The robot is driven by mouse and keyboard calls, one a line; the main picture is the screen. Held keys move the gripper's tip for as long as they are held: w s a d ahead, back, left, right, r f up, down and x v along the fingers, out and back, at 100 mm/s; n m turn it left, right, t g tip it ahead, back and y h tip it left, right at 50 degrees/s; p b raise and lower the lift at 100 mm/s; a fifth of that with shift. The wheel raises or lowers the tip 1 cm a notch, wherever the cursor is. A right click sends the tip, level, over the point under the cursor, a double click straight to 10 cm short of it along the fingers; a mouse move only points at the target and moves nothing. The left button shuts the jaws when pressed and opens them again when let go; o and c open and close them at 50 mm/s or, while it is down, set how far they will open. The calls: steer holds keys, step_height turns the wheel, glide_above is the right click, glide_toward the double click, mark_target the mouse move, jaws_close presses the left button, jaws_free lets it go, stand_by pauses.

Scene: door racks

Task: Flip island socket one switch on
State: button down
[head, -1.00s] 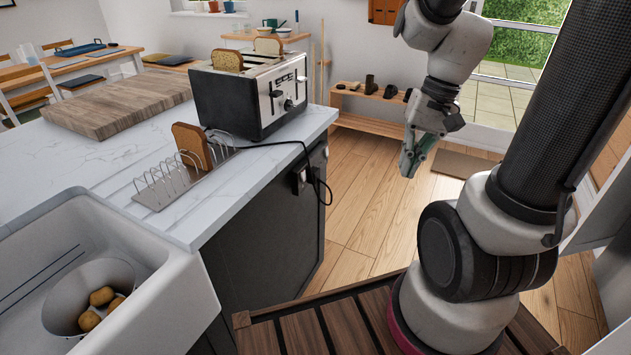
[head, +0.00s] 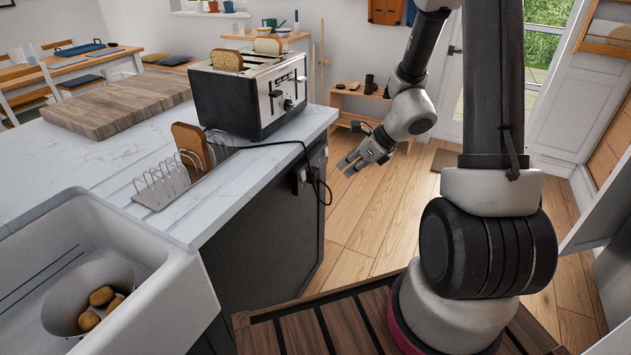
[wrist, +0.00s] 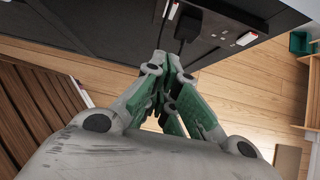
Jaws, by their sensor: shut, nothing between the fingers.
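The island socket (head: 301,177) is on the dark end panel of the island, below the worktop. A black plug (wrist: 198,25) sits in it with a cable hanging from it. In the wrist view, a small white switch with red on it (wrist: 173,11) is left of the plug, and another pale switch (wrist: 247,38) is to its right. I cannot tell the switch positions. My gripper (head: 343,168) is shut and empty, to the right of the socket and apart from it. In the wrist view, its green-padded fingertips (wrist: 172,58) point toward the plug and cable.
A toaster (head: 250,95) with bread stands on the worktop; its black cable loops past the edge beside the socket. A toast rack (head: 170,180) and a sink (head: 150,310) are nearer. A low wooden shelf (head: 350,92) stands behind. The floor right of the island is open.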

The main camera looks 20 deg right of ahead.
mark_target(314, 180)
steer(key=shift+w+a+r+x, duration=0.25)
steer(key=shift+r+x, duration=0.05)
steer(key=shift+x, duration=1.85)
steer(key=shift+w+a+r+x, duration=0.25)
steer(key=shift+a+r+x, duration=0.05)
steer(key=shift+x, duration=1.8)
steer(key=shift+w+a+r+x, duration=0.25)
steer(key=shift+x, duration=1.9)
steer(key=shift+w+a+f, duration=0.15)
steer(key=shift+w+a, duration=0.05)
